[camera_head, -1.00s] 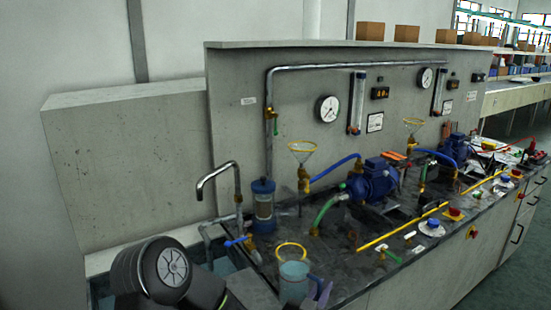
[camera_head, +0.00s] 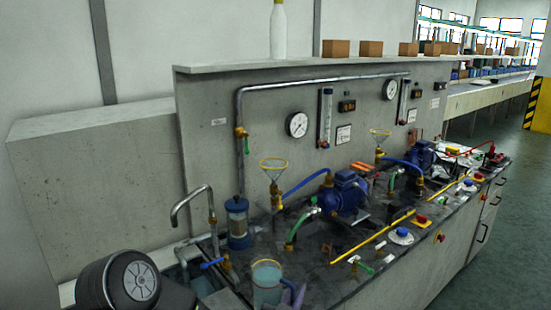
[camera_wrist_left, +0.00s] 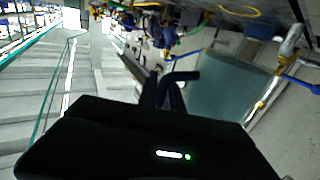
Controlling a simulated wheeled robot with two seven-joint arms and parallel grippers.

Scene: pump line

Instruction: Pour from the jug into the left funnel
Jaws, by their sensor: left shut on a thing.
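The jug (camera_head: 266,287) is a translucent blue-grey vessel at the bottom middle of the head view, low over the near end of the bench. It looks roughly upright, and its base is cut off by the frame. It also shows large in the left wrist view (camera_wrist_left: 215,88). My left gripper (camera_wrist_left: 165,92) is shut on the jug at its side; the exact contact is hard to see in the dark. The left funnel (camera_head: 273,166), clear with a yellow rim, stands on a brass fitting behind and above the jug, apart from it. My right gripper is not in view.
A bent steel tap (camera_head: 190,200) and a blue-capped filter cylinder (camera_head: 237,222) stand left of the left funnel. A blue pump (camera_head: 342,195) with blue and green hoses is to its right. The right funnel (camera_head: 380,140) stands farther along. A white bottle (camera_head: 278,32) is on the ledge.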

